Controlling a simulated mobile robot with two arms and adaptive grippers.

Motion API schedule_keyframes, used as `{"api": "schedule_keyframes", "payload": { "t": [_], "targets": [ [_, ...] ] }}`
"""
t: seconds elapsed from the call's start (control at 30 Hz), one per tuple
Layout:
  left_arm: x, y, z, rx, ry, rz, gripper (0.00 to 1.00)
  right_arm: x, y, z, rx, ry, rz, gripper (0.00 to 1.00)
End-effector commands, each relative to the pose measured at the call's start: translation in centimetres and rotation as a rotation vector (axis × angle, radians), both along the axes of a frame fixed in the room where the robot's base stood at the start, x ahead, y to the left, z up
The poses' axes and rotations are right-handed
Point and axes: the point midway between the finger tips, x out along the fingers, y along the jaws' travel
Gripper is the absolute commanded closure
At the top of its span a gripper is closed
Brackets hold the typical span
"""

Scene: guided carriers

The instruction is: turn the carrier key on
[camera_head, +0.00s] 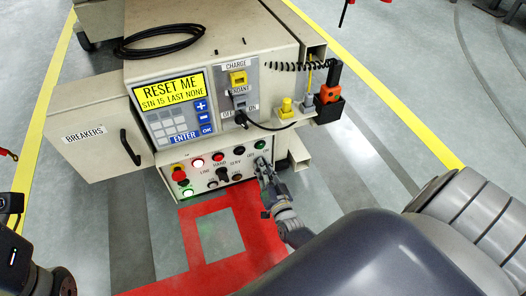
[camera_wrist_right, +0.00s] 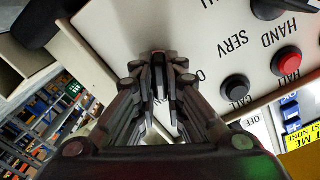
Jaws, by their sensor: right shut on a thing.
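The carrier (camera_head: 265,45) is a beige cabinet with a control panel on its front. Its lower button row carries lamps, knobs and labels such as HAND and SERV. My right gripper (camera_head: 262,166) is at the right end of that row, touching the panel. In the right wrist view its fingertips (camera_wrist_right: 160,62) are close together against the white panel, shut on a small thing. The key is hidden behind and between the fingers, so its angle cannot be read.
A yellow display (camera_head: 170,90) reads RESET ME. A BREAKERS door (camera_head: 95,138) stands out at the left. A charge plug with a black cable (camera_head: 270,126) and an orange handset (camera_head: 329,93) are at the right. A CALL button (camera_wrist_right: 236,88) is beside my right fingers.

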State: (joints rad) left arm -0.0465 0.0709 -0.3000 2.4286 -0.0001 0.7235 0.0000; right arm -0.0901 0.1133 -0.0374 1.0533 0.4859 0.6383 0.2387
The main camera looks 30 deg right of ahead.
Motion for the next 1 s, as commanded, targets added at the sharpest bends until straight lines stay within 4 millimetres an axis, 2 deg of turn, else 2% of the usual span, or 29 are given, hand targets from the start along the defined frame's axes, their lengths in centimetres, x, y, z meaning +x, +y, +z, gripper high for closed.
{"api": "schedule_keyframes", "payload": {
  "t": [0.47, 0.5, 0.57, 0.87, 1.0],
  "targets": [
    [-0.11, 0.01, 0.08, -0.001, -0.005, 0.000, 0.47, 0.02, 0.01, -0.02, 0.018, -0.003, 0.000, 1.00],
    [-0.11, 0.01, 0.08, -0.001, -0.005, 0.000, 0.47, 0.03, 0.00, -0.02, 0.018, -0.003, 0.000, 0.80],
    [-0.12, 0.01, 0.09, -0.001, -0.005, 0.000, 0.47, 0.02, 0.01, -0.01, 0.017, -0.003, 0.000, 0.69],
    [-0.22, 0.07, 0.19, -0.001, -0.011, 0.000, 0.47, -0.03, 0.01, -0.01, 0.014, -0.003, 0.000, 0.69],
    [-0.20, 0.07, 0.17, -0.001, -0.010, 0.000, 0.47, -0.89, 0.22, -0.15, 0.014, 0.000, 0.001, 0.69]
  ]
}}
